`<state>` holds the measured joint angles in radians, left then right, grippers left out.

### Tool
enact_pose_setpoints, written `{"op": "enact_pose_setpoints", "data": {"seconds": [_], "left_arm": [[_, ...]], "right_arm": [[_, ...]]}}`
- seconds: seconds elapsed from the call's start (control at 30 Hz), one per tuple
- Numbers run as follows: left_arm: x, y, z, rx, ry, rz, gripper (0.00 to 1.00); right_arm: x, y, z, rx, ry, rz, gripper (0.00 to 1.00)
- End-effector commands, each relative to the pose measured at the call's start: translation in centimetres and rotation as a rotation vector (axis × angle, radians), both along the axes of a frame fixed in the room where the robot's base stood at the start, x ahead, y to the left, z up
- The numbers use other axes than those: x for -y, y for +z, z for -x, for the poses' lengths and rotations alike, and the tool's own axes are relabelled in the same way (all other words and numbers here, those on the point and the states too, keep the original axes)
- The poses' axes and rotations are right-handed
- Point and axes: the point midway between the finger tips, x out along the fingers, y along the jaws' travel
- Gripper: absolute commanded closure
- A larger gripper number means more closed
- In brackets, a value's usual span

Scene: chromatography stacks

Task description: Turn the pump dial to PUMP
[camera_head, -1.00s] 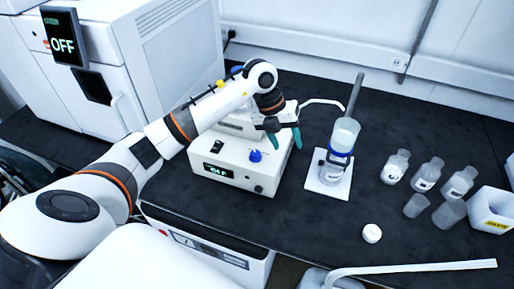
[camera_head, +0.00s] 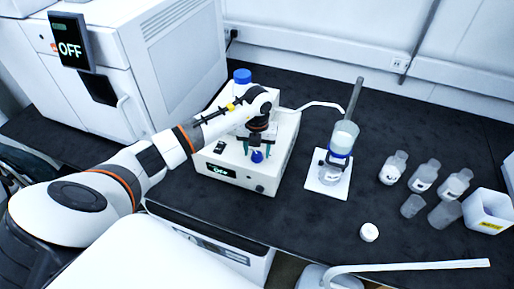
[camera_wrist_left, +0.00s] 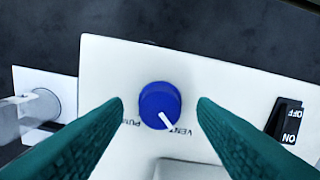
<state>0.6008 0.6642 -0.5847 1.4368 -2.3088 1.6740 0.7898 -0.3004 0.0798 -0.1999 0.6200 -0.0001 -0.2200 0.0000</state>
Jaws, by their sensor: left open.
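The blue pump dial (camera_head: 257,156) is on the top of the white pump box (camera_head: 232,176) in the head view. In the left wrist view the dial (camera_wrist_left: 160,105) lies between the two teal fingers, with its white pointer towards the VENT label (camera_wrist_left: 183,131). The PUMP label (camera_wrist_left: 131,122) is partly hidden by a finger. My left gripper (camera_head: 257,149) is open, its fingers on either side of the dial; I cannot tell whether they touch it. The box's small display (camera_head: 220,171) seems to read OFF. My right gripper is not in view.
A rocker switch (camera_wrist_left: 285,118) marked ON and OFF is beside the dial. Right of the box stands a filter flask (camera_head: 341,145) on a white plate, joined by a tube. Several bottles (camera_head: 425,175) and a white bin (camera_head: 488,211) stand further right.

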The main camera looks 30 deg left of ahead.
Motion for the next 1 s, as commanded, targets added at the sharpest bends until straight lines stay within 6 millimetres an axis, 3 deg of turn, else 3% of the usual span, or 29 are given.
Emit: {"op": "enact_pose_setpoints", "data": {"seconds": [0.37, 0.47, 0.67, 1.0], "left_arm": [[0.01, -0.89, 0.02, 0.001, -0.001, 0.0, 0.48], [0.0, -0.87, 0.01, 0.001, -0.001, 0.0, 0.59], [0.0, -0.84, 0.01, 0.001, -0.001, 0.0, 0.92], [-0.08, -0.9, -0.05, 0.002, -0.051, -0.001, 0.93]], "right_arm": [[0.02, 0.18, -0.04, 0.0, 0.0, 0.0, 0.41], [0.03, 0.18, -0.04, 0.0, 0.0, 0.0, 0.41], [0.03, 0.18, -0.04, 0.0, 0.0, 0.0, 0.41], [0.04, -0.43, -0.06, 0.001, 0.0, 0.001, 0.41]]}}
